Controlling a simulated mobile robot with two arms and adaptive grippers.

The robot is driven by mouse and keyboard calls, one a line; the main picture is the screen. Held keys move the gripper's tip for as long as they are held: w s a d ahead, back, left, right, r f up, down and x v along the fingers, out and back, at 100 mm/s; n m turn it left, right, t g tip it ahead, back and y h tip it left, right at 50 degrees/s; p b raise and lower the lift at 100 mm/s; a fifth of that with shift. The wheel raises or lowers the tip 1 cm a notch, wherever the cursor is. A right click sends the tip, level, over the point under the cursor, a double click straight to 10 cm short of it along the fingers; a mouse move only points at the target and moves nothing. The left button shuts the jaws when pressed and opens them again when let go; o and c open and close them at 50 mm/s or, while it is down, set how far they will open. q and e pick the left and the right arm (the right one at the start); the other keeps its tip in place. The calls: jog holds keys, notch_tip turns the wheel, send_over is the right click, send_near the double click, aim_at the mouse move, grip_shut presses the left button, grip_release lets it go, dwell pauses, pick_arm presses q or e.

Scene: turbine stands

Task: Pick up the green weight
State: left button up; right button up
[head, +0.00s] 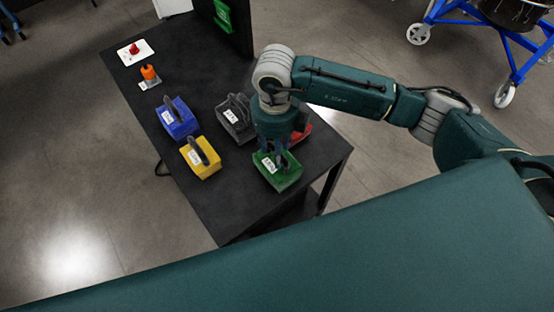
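The green weight (279,181) sits on the black table near its front right corner, with a white label on its top. My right gripper (273,160) points down directly over it, with its fingers around or just in front of the weight's handle. The handle is mostly hidden by the gripper, and I cannot tell whether the fingers are closed on it. The weight appears to rest on the table. My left gripper is not in view.
The black table (225,205) also holds a red weight (302,134), partly hidden behind my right gripper, a dark grey weight (232,125), a yellow weight (200,160) and a blue weight (178,120). An orange object (149,74) and a red button (134,48) stand farther back.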

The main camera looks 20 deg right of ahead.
jog(key=shift+f, duration=0.95)
grip_shut()
jog(key=shift+w, duration=0.1)
jog(key=shift+r, duration=0.2)
jog(key=shift+r, duration=0.6)
notch_tip(320, 180, up, 19)
jog(key=b, duration=0.4)
jog(key=shift+f, duration=0.2)
